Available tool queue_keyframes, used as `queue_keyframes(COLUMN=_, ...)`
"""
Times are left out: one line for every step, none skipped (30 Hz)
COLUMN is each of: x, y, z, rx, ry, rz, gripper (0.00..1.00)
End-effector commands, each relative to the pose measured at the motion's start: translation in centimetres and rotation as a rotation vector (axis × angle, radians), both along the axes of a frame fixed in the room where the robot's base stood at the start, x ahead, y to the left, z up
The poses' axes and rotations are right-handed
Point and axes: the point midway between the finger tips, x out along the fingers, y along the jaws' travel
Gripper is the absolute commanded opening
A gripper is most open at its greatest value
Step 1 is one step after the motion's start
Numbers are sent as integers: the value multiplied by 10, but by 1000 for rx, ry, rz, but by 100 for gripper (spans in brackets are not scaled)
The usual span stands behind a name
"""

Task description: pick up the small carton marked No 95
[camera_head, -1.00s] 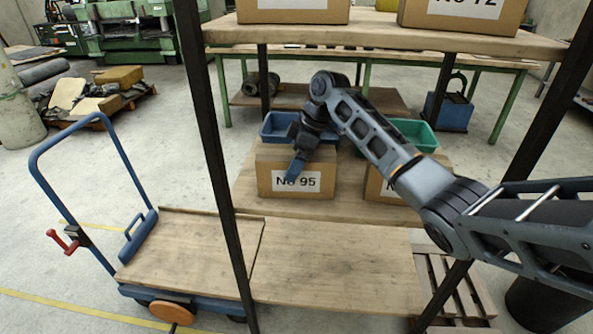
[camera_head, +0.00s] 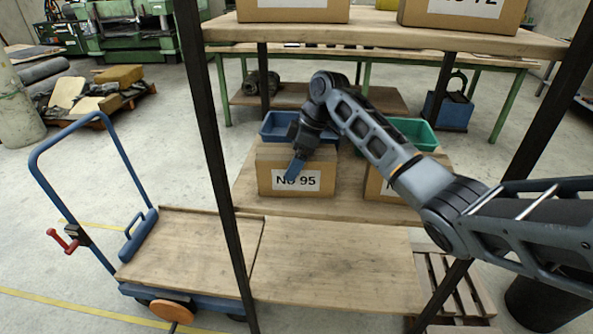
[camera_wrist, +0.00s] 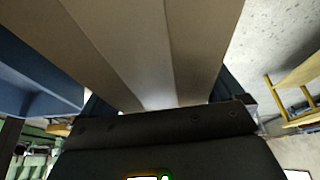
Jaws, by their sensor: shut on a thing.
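The small carton marked No 95 (camera_head: 268,180) is a brown box with a white label, standing on the wooden shelf board inside the dark frame. My gripper (camera_head: 294,170) is over it from above, with a blue finger down across the front face and part of the label. In the wrist view, the carton's taped top (camera_wrist: 150,50) fills the middle between the two fingers (camera_wrist: 165,100). The gripper is shut on the carton. The far finger is hidden in the head view. I cannot tell whether the carton's base touches the board.
A second carton (camera_head: 374,185) stands to the right, partly behind my arm. A blue bin (camera_head: 275,124) and a teal bin (camera_head: 424,134) sit behind. The shelf above (camera_head: 380,37) carries cartons. A cart (camera_head: 185,250) stands at the left, its deck clear.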

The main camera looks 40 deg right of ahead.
Motion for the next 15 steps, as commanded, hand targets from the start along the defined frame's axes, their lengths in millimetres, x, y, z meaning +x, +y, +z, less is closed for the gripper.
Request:
queue_keyframes(x=0, y=0, z=0, rx=1, ry=1, rz=0, gripper=25)
queue_keyframes(x=0, y=0, z=0, rx=1, ry=1, rz=0, gripper=22)
queue_keyframes(x=0, y=0, z=0, rx=1, ry=1, rz=0, gripper=19)
queue_keyframes(x=0, y=0, z=0, rx=1, ry=1, rz=0, gripper=16)
queue_keyframes(x=0, y=0, z=0, rx=1, ry=1, rz=0, gripper=13)
queue_keyframes(x=1, y=-1, z=3, rx=-1, ry=-4, rz=0, gripper=12)
queue_keyframes(x=1, y=-1, z=3, rx=-1, ry=-4, rz=0, gripper=12)
queue_keyframes(x=1, y=-1, z=3, rx=-1, ry=-4, rz=0, gripper=12)
queue_keyframes(x=1, y=-1, z=3, rx=-1, ry=-4, rz=0, gripper=12)
queue_keyframes(x=1, y=-1, z=3, rx=-1, ry=-4, rz=0, gripper=12)
queue_keyframes(x=1, y=-1, z=3, rx=-1, ry=-4, rz=0, gripper=12)
queue_keyframes(x=1, y=-1, z=3, rx=0, ry=-4, rz=0, gripper=12)
queue_keyframes(x=1, y=-1, z=4, rx=0, ry=-4, rz=0, gripper=12)
queue_keyframes(x=1, y=-1, z=4, rx=-1, ry=-5, rz=0, gripper=12)
queue_keyframes(x=1, y=-1, z=6, rx=-1, ry=-5, rz=0, gripper=12)
